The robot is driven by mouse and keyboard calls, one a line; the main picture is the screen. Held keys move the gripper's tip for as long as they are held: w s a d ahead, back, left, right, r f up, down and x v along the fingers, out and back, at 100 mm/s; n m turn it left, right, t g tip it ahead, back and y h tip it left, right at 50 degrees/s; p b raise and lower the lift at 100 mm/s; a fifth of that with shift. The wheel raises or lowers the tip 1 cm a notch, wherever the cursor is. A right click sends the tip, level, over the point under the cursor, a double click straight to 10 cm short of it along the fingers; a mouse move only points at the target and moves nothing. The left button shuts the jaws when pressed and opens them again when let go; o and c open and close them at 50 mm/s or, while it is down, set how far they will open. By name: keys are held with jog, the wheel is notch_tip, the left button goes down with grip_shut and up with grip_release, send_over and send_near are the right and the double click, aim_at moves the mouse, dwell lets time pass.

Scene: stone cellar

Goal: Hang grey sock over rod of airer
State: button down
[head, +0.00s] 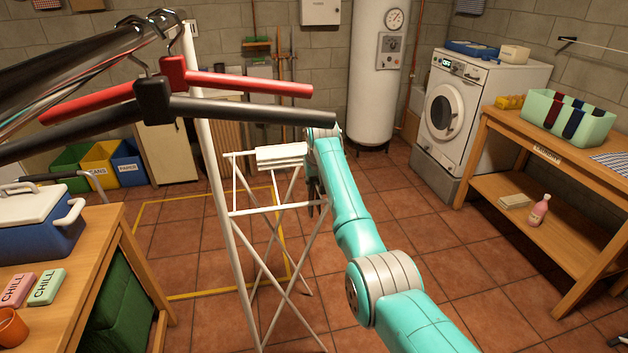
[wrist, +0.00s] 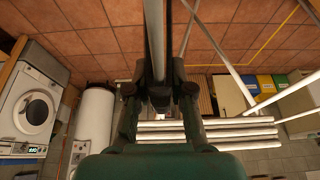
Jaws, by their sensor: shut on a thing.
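The white airer (head: 280,212) stands on crossed legs in the middle of the head view, its rods (head: 281,156) at the top. In the wrist view several white rods (wrist: 207,136) lie close to the right of my gripper (wrist: 160,94). My gripper is shut on a narrow grey strip, taken as the grey sock (wrist: 155,42), seen nearly edge-on and running away toward the floor. In the head view my own arm hides most of the gripper and sock, beside the airer's right end. I see no contact between the sock and a rod.
A white post and a rail with red (head: 250,84) and black hangers (head: 250,111) cross the near left. A bench with a cool box (head: 40,222) stands left. A washing machine (head: 470,110) and a wooden table with a mint sock box (head: 548,121) stand right.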

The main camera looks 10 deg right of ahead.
jog(key=c, duration=0.9)
grip_release()
jog(key=shift+c, duration=0.2)
jog(key=v, duration=1.2)
